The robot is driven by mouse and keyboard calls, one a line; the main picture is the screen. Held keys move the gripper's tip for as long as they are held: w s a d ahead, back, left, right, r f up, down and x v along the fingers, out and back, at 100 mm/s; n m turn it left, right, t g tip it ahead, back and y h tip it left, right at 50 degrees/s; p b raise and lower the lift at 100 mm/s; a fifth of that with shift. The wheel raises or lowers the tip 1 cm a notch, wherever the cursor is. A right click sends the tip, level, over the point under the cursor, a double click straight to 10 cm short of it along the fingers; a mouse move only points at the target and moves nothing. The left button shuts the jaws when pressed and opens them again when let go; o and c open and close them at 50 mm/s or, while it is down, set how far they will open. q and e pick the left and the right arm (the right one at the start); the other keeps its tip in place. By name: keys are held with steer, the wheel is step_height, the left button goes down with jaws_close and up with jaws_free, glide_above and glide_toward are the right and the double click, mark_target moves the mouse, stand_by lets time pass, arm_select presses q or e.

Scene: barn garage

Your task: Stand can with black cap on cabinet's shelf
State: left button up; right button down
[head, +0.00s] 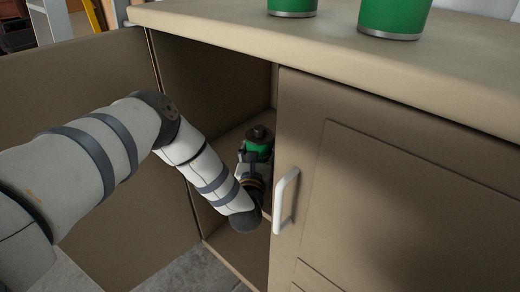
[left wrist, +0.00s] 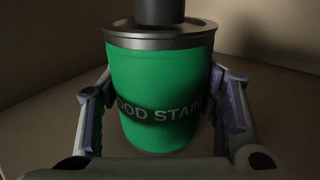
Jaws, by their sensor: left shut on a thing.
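In the head view the can (head: 258,146) is inside the open cabinet, upright. My left gripper (head: 252,162) reaches through the opening and is shut on the can; in the left wrist view its fingers (left wrist: 160,110) press on both sides. The cabinet's shelf (head: 232,137) is under or close to the can. I cannot tell whether the can's base touches it. My right gripper is not in view.
The left cabinet door (head: 80,110) stands open beside my arm. The right door (head: 400,190) is closed, and its white handle (head: 284,200) is close to my left wrist. Two green cans (head: 393,18) stand on the cabinet top (head: 330,40).

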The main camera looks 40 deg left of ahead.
arm_select(q)
steer(key=o, duration=1.4)
steer(key=shift+f, duration=0.1)
steer(key=shift+o, duration=0.2)
steer(key=shift+r, duration=0.3)
steer(key=p+v, duration=0.2)
steer(key=v, duration=1)
steer(key=shift+d+f, duration=0.1)
